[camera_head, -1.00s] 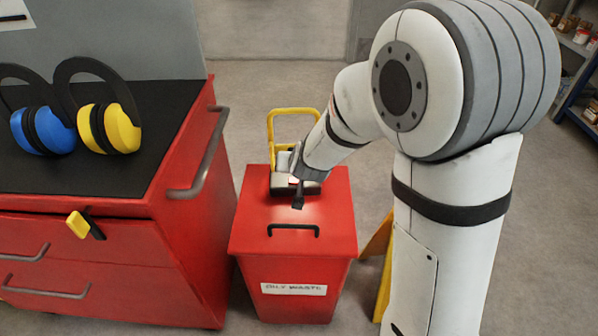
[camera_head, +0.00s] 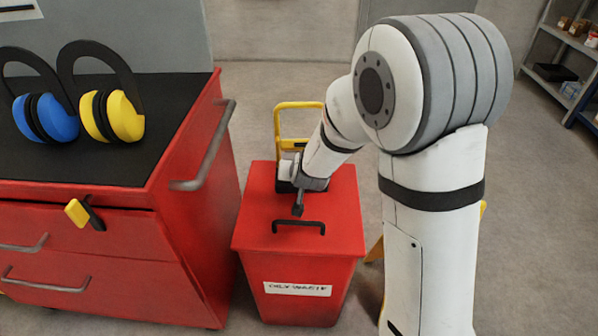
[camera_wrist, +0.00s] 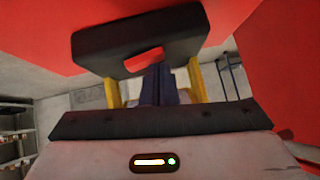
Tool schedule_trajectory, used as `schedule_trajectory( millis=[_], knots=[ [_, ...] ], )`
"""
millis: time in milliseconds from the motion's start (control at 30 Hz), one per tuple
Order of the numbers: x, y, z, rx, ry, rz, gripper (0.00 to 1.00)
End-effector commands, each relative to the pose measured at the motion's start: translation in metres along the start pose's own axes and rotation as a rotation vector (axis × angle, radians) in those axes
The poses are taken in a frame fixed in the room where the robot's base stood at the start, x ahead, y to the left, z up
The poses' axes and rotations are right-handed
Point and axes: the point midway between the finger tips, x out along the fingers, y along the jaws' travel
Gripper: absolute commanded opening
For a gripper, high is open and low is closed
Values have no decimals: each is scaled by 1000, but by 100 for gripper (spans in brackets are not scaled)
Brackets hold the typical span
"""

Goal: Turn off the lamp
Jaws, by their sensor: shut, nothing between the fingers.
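The lamp has a yellow tubular frame (camera_head: 300,106) and stands at the red waste bin's far side in the head view. My wrist hides most of its body. My gripper (camera_head: 298,210) is shut and empty, its tip low over the bin lid just in front of the lamp. In the wrist view, the dark fingers (camera_wrist: 160,72) reach a dark block with a red patch (camera_wrist: 143,62), between two yellow posts of the frame (camera_wrist: 196,82). I cannot tell whether the fingertips touch the block. The lamp's lit face is not visible.
The red oily waste bin (camera_head: 298,275) has a black lid handle (camera_head: 298,225). A red tool cabinet (camera_head: 130,250) with blue and yellow ear defenders (camera_head: 118,116) stands close on its left. Shelving (camera_head: 565,60) is at the far right. Floor beyond the bin is clear.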

Motion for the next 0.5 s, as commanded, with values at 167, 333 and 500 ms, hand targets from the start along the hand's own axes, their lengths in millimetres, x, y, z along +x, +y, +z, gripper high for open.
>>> schedule_trajectory(
  millis=[167, 333, 500],
  knots=[
    [1, 1, 3, 0, -6, 2, 0],
    [1, 7, 3, 2, -6, 3, 0],
    [-1, 15, 2, 1, -7, 3, 0]
  ],
)
